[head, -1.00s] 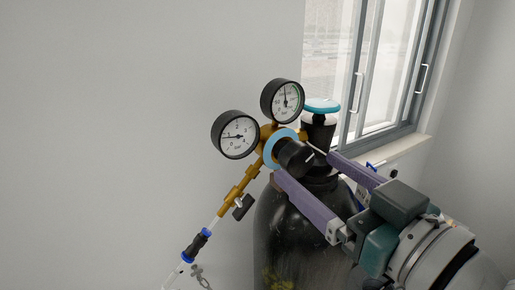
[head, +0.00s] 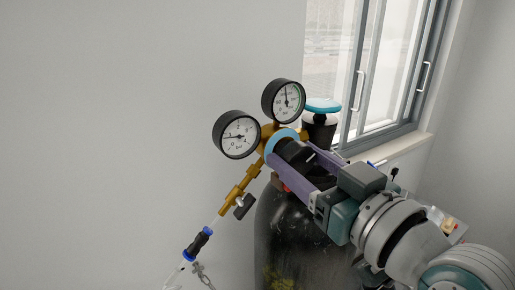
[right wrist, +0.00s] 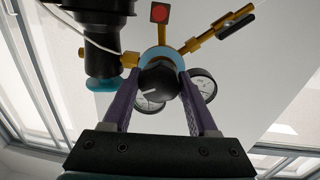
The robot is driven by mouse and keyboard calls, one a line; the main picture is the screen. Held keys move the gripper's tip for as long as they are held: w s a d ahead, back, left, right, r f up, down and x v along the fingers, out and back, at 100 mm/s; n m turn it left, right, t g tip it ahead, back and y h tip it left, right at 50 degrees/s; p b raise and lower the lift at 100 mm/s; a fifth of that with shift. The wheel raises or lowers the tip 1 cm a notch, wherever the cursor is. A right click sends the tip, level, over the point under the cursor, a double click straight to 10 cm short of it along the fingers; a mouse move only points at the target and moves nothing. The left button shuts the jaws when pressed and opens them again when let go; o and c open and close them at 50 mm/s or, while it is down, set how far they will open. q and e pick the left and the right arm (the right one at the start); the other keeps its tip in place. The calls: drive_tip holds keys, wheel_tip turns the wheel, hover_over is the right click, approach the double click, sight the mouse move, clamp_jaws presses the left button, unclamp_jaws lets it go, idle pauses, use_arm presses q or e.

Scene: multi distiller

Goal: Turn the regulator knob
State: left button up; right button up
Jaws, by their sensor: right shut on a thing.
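The regulator is brass with two round white-faced gauges, a left one (head: 237,135) and an upper one (head: 284,100). Its black regulator knob (head: 289,150) sits in front of a light blue ring and also shows in the right wrist view (right wrist: 160,88), with a white mark on its face. My right gripper (head: 293,159) has its two purple fingers on opposite sides of the knob, shut on it. In the right wrist view the fingers (right wrist: 158,80) flank the knob at left and right. The knob is partly hidden by the fingers in the head view. My left gripper is not in view.
A dark gas cylinder (head: 290,235) stands below the regulator, with a turquoise-topped valve (head: 322,105) behind the knob. A brass branch (head: 238,190) with a small dark valve handle runs down left to a hose. A window (head: 380,80) is at right. The left wall side is clear.

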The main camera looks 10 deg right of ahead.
drive_tip(key=c, duration=0.7)
